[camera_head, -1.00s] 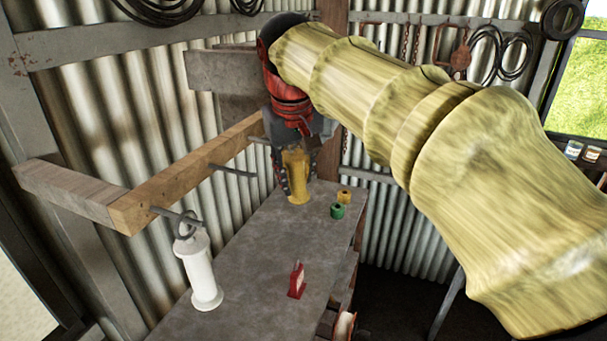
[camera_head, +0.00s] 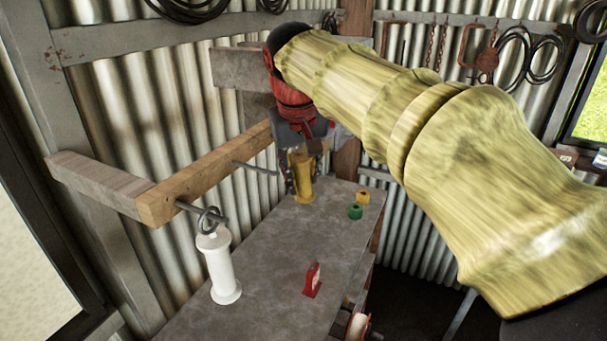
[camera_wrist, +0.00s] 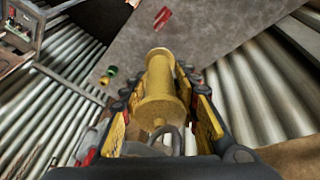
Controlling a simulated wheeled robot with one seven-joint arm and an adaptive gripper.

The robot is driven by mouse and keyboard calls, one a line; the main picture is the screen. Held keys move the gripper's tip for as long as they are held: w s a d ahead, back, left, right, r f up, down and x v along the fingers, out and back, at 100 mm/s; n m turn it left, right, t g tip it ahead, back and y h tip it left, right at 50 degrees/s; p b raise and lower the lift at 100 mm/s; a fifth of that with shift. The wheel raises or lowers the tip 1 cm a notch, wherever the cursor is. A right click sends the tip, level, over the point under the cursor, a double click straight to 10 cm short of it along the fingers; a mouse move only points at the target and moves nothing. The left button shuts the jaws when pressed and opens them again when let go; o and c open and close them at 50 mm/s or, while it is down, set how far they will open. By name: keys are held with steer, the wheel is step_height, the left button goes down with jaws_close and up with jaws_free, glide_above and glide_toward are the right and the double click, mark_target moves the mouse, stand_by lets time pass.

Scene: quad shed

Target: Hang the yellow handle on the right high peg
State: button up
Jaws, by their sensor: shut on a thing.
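The yellow handle (camera_head: 301,177) is held upright in my gripper (camera_head: 303,172), near the far end of the bench. In the wrist view the yellow handle (camera_wrist: 160,90) lies between both fingers, with its grey metal loop (camera_wrist: 172,135) on the near side. The wooden rail (camera_head: 205,173) has several metal pegs. One peg (camera_head: 255,167) is bare and sits just left of my gripper. The near peg (camera_head: 190,208) carries the ring of a white handle (camera_head: 219,265). The far end of the rail is hidden behind my gripper.
The grey bench top (camera_head: 262,262) bears a red object (camera_head: 312,280), a green roll (camera_head: 355,211) and a yellow roll (camera_head: 362,197). Corrugated walls stand behind and beside the bench. Coiled cables (camera_head: 525,55) hang on the back wall.

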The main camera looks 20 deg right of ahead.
stand_by(0.4)
steer(key=o, duration=1.3)
steer(key=v, duration=1.2)
steer(key=s+d+f+t+y, duration=0.1)
steer(key=s+f, duration=0.9)
steer(key=f, duration=0.5)
steer(key=s+d+f+t+y, duration=0.1)
steer(key=s+f, duration=1)
steer(key=f, duration=0.4)
steer(key=f+b, duration=2.9)
steer(key=shift+w+a+f, duration=0.15)
steer(key=shift+a, duration=0.1)
